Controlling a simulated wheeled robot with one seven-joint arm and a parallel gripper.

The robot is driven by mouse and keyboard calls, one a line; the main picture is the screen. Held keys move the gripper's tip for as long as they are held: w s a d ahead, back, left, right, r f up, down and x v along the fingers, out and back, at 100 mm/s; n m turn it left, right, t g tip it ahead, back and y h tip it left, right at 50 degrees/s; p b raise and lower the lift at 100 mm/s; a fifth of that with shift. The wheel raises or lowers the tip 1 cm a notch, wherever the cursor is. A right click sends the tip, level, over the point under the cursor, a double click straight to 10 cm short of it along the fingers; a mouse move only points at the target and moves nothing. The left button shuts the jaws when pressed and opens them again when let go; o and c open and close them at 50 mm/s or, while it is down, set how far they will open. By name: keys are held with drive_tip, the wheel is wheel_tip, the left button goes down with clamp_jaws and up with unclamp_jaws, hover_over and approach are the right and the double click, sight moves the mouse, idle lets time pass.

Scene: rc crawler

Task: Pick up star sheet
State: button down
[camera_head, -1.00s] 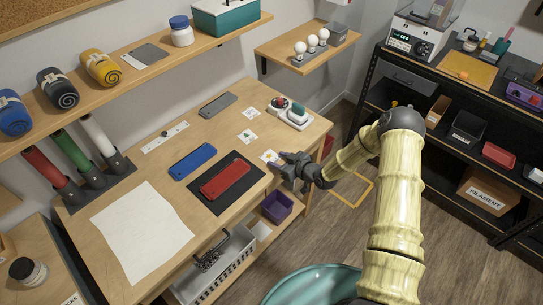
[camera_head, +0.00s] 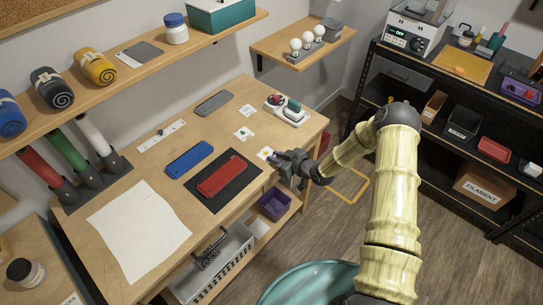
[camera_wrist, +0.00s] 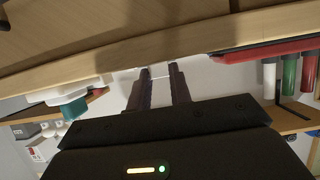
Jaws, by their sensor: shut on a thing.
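The star sheet (camera_head: 264,153), a small white square with a yellowish mark, shows at the right front part of the wooden table, by the fingertips of my gripper (camera_head: 275,157). My gripper comes in from the right, low at the table's edge, and is shut on the sheet. In the wrist view the two dark fingers (camera_wrist: 160,75) are close together, and the sheet between them is hardly visible. Whether the sheet is off the tabletop I cannot tell.
Two similar small sheets (camera_head: 243,133) (camera_head: 248,110) lie behind. A red slab (camera_head: 222,176) on a black mat (camera_head: 242,188) lies left of my gripper, with a blue slab (camera_head: 189,159) beyond. A purple bin (camera_head: 274,204) sits below the table edge.

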drive_tip(key=shift+r, duration=0.15)
wheel_tip(320, 180, up, 10)
drive_tip(key=b, duration=0.2)
idle(0.6)
